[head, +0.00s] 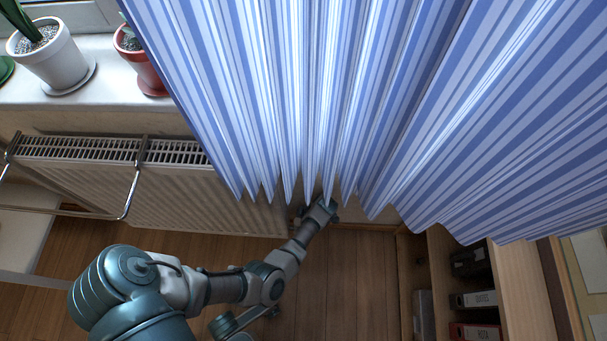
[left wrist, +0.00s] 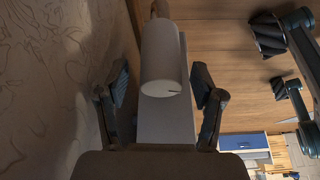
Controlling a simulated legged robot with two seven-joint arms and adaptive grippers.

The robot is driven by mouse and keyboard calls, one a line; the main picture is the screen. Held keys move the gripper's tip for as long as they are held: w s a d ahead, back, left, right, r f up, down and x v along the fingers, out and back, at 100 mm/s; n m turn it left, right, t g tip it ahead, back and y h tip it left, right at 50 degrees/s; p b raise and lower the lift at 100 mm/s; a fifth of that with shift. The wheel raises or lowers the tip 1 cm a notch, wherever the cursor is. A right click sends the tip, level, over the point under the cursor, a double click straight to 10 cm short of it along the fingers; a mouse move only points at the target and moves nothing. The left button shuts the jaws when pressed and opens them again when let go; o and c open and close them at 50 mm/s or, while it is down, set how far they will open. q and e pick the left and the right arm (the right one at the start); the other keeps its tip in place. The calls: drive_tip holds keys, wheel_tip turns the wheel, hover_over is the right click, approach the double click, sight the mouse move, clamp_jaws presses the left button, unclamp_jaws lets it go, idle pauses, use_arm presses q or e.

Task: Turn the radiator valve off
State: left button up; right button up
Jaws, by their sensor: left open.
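The white radiator (head: 190,200) is under the window sill at the left in the head view. Its valve knob (left wrist: 163,62), a pale cylinder with a small dark mark, shows in the left wrist view. My left gripper (left wrist: 160,84) is open, with one dark finger on each side of the knob and visible gaps on both sides. In the head view my left gripper (head: 321,209) is at the curtain's lower edge, by the radiator's right end, and the knob cannot be made out there. My right gripper (left wrist: 274,62) shows at the right of the left wrist view, fingers apart and empty.
A blue striped curtain (head: 300,90) hangs close over my left gripper. Potted plants (head: 50,58) stand on the sill. A metal rail (head: 128,190) is in front of the radiator. A shelf (head: 510,290) with binders is at the right. Wooden floor (head: 345,285) lies open between.

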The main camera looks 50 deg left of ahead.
use_arm(q)
drive_tip(key=b+x, duration=0.1)
drive_tip(key=x, duration=0.3)
drive_tip(key=shift+a, duration=0.1)
